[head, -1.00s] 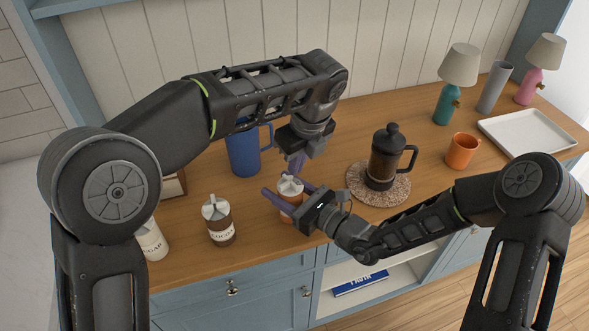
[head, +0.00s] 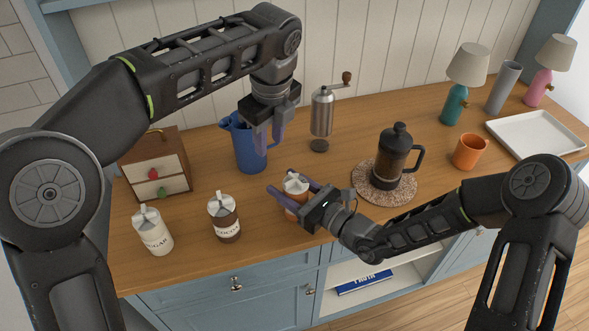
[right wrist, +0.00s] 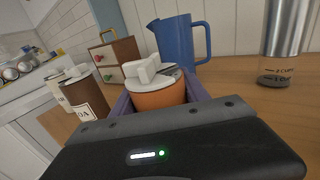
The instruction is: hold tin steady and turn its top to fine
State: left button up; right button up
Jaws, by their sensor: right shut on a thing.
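The orange tin (head: 291,203) with a white top stands on the wooden counter near its front edge. My right gripper (head: 280,183) is shut on it, one purple finger on each side. In the right wrist view the tin (right wrist: 158,99) sits between the fingers, and its white top (right wrist: 150,70) has a raised bar handle and a small grey patch at one side. No setting marks are readable. My left gripper (head: 262,143) points down, apart from the tin, in front of the blue pitcher (head: 249,158); its fingers look spread and empty.
A cocoa tin (head: 224,219) and a sugar tin (head: 152,232) stand left of the orange tin. A small drawer box (head: 150,160) and a metal grinder (head: 322,115) stand behind. A French press (head: 392,158) on a round mat (head: 359,190) is to the right.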

aim_at(295, 179)
pick_arm(q)
jog(key=o, duration=0.3)
jog(key=a+n, duration=0.1)
jog(key=s+a+r+n+h, duration=0.1)
jog(key=n, duration=0.1)
jog(key=s+a+n, duration=0.1)
jog(key=n, duration=0.1)
jog(key=shift+a+r+h, duration=0.2)
jog(key=shift+h, duration=0.2)
jog(key=o, duration=0.3)
jog(key=n, duration=0.1)
jog(key=s+d+n+h, duration=0.1)
jog(key=n, duration=0.3)
jog(key=shift+s+d+r+t+h, duration=0.2)
jog(key=shift+s+t+h, duration=0.1)
jog(key=shift+s, duration=0.05)
jog(key=shift+o, duration=0.8)
jog(key=d+n, duration=0.1)
jog(key=n, duration=0.1)
jog(key=d+n, duration=0.1)
jog(key=shift+s+d+f+n+h, duration=0.2)
jog(key=shift+s+n+h, duration=0.15)
jog(key=shift+n+h, duration=0.05)
jog(key=shift+w+d+n, duration=0.2)
jog(key=shift+d+n, duration=0.05)
jog(key=shift+n, duration=0.75)
jog(key=x, duration=1.2)
jog(key=shift+r, duration=0.1)
jog(key=shift+w, duration=0.1)
jog(key=c, duration=1.4)
